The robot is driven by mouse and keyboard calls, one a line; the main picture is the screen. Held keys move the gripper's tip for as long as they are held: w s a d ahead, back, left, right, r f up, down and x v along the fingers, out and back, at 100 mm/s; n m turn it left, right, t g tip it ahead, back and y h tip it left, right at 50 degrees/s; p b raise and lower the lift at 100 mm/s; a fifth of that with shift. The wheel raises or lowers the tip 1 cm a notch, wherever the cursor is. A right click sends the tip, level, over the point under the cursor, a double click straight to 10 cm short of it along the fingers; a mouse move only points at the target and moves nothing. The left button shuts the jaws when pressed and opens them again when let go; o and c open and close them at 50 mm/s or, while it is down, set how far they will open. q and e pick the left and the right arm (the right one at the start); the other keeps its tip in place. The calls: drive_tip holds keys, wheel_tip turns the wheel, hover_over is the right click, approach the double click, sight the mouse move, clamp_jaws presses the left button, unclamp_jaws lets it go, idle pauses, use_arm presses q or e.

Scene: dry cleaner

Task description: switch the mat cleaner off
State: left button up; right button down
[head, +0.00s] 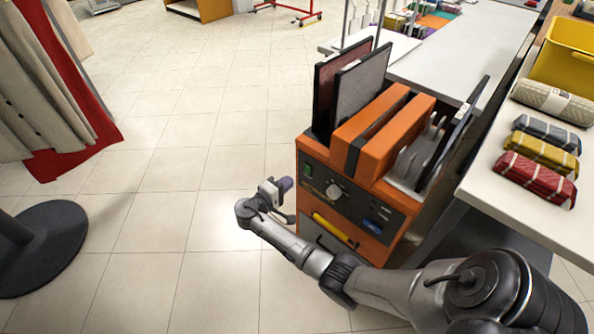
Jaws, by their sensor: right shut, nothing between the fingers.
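The mat cleaner (313,210) is an orange cabinet with a dark control panel (352,203) on its front. The panel has a small green switch (308,169) at its upper left, a pale round knob (334,191) and a blue part (372,226) at lower right. A yellow handle (330,228) is below. Dark-framed mats (361,86) stand upright in its top. My right gripper (286,185) is shut and empty, just left of the panel's upper left corner. It looks apart from the switch, but the gap in depth is hard to judge. My left gripper is out of view.
A white counter (514,200) with rolled bundles (536,178) and a yellow bin (566,60) is at right. A pale table (447,63) stands behind the machine. A red-edged curtain (52,90) and round black base (45,255) are at left. Tiled floor between is clear.

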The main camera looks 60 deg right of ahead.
drive_tip(key=p+v, duration=0.1)
drive_tip(key=v, duration=0.5)
drive_tip(key=shift+a+r+p, duration=0.15)
drive_tip(key=shift+r+p, duration=0.1)
drive_tip(key=shift+p, duration=0.05)
drive_tip(key=shift+w, duration=0.1)
